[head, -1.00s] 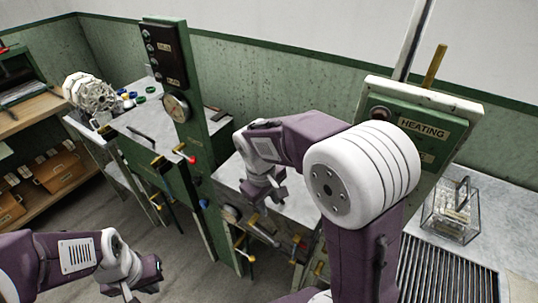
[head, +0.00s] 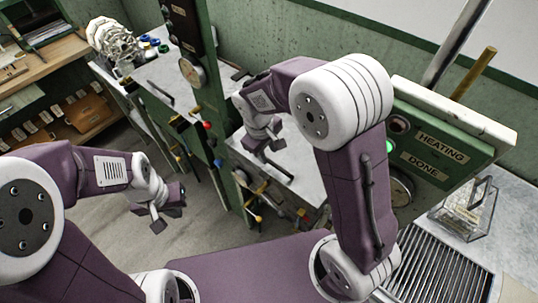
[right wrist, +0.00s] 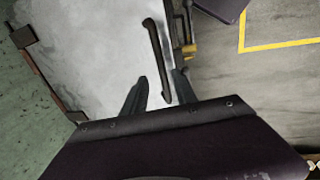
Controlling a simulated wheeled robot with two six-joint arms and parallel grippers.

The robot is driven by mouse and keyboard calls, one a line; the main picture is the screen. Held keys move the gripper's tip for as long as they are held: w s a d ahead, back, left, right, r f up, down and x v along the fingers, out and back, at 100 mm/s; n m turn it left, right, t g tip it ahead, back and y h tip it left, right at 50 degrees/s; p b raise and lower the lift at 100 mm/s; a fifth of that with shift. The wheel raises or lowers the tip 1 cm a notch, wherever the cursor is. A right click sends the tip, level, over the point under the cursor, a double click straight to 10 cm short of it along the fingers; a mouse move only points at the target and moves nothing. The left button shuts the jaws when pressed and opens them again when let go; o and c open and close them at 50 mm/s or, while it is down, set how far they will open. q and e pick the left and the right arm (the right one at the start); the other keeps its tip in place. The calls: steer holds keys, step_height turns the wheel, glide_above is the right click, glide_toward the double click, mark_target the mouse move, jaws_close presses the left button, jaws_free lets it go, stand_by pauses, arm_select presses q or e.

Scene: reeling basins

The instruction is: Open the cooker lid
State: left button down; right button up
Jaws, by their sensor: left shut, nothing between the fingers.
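The cooker lid (head: 305,172) looks like a flat pale metal top in the middle of the head view, with a dark bar handle (head: 279,171) on it. The right wrist view shows the lid (right wrist: 95,55) and its long handle (right wrist: 154,55) from above. My right gripper (head: 266,145) is over the lid near the handle. In the right wrist view its fingers (right wrist: 160,88) are apart, with the handle's near end between them in the picture; I cannot tell its depth. My left gripper (head: 158,218) is shut and empty above the floor at left.
A green panel (head: 445,125) marked HEATING and DONE stands at right, with a green light (head: 390,146) lit. A glass box (head: 465,210) stands on the right counter near a ribbed grate (head: 435,270). A green post (head: 195,70) with gauge stands left of the lid.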

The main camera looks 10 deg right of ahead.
mark_target(269, 160)
step_height(269, 160, down, 3)
steer(key=shift+d+f, duration=0.1)
steer(key=shift+w, duration=0.1)
jaws_close()
stand_by(1.4)
